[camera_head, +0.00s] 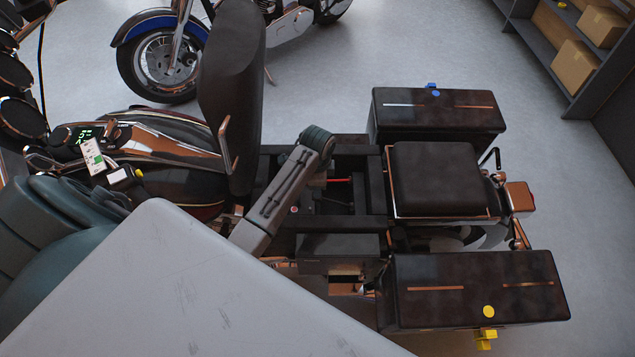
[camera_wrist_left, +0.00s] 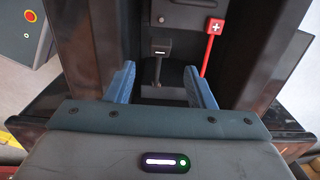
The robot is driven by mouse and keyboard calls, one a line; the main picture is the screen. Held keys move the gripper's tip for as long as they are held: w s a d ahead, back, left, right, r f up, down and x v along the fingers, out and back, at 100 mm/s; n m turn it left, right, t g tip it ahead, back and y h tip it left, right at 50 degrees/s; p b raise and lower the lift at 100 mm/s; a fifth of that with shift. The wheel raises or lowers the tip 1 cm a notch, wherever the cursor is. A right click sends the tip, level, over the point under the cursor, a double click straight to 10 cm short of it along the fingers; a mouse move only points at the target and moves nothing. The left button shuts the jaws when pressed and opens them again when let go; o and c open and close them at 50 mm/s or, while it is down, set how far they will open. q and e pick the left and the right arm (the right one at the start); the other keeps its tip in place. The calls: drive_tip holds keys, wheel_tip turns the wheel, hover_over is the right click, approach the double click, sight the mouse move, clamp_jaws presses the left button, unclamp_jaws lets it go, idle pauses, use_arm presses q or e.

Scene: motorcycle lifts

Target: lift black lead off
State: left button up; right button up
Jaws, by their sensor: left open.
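In the left wrist view the black lead (camera_wrist_left: 158,49) stands upright in the dark bay, its pale-marked head up and its stem running down to the bay floor. My left gripper (camera_wrist_left: 159,68) is open, with its two blue fingers spread to either side of the lead; I cannot tell whether they touch it. A red lead (camera_wrist_left: 212,40) with a white plus sign stands to the right. In the head view only a red strip (camera_head: 337,180) of it shows in the bay under the raised seat. There the black lead and left fingertips are hidden. My right gripper is not in view.
Dark bay walls (camera_wrist_left: 88,40) rise close on both sides of the fingers. The raised seat (camera_head: 231,90) stands left of the bay, the rear seat (camera_head: 435,178) and two side cases (camera_head: 470,280) to the right. A second motorcycle (camera_head: 165,60) stands behind.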

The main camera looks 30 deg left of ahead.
sight(333, 201)
use_arm(q)
drive_tip(key=f, duration=0.7)
drive_tip(key=shift+w+a+f, duration=0.15)
drive_tip(key=shift+w+a, duration=0.1)
drive_tip(key=shift+w, duration=0.05)
clamp_jaws()
drive_tip(key=shift+p, duration=0.3)
